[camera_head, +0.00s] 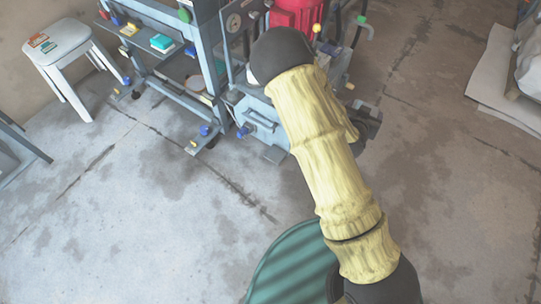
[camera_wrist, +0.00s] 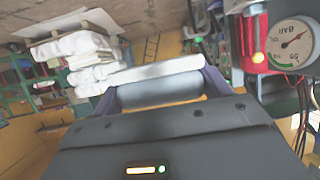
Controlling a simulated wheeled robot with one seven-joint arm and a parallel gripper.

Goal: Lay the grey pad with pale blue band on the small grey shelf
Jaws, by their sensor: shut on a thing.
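In the wrist view my gripper (camera_wrist: 162,88) is shut on a grey pad (camera_wrist: 160,91), held between its two dark fingers. A pale strip (camera_wrist: 157,69) runs along the pad's far edge; its blue tint is hard to make out. In the head view my arm hides the gripper and the pad. A narrow grey shelf (camera_head: 138,42) on the blue-grey press frame carries a teal block (camera_head: 162,42) and small coloured things. I cannot tell whether this is the small grey shelf of the task.
A pale stool (camera_head: 57,46) with flat coloured pieces stands left of the frame. The gauge (camera_wrist: 291,42) is close at right in the wrist view. The floor (camera_head: 130,210) in front is clear.

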